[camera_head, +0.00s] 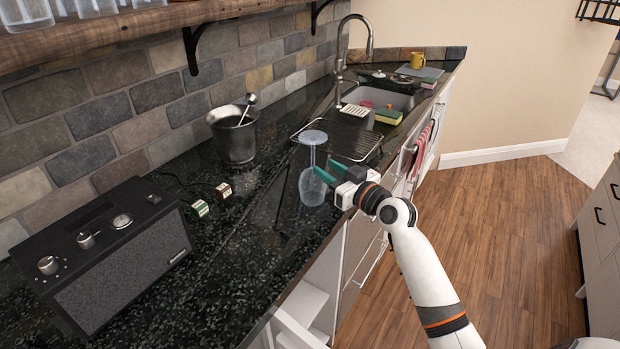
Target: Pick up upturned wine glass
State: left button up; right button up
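The upturned wine glass (312,188) is clear and stands bowl-down on the dark counter, with its round foot (313,137) on top. My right gripper (325,169) has reached in from the right, at about the height where the stem meets the bowl. Its two teal fingers are apart. The nearer fingertip overlaps the right edge of the glass in the picture; I cannot tell whether it touches. The stem does not appear to be between the fingers. My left gripper is not in view.
A black radio (120,265) stands at the near left. A metal ice bucket (233,137) and two small cubes (223,191) are left of the glass. Behind the glass are a drying rack (345,140) and a sink (390,98). The counter's front edge is close by.

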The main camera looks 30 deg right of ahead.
aim_at(314, 162)
jog(key=shift+x, duration=1.15)
jog(key=p+x, duration=0.1)
jog(key=x, duration=0.4)
jog(key=shift+a+p, duration=0.1)
jog(key=shift+p, duration=0.25)
jog(key=shift+w+f, duration=0.1)
jog(key=shift+w, duration=0.15)
jog(key=shift+s, duration=0.1)
grip_shut()
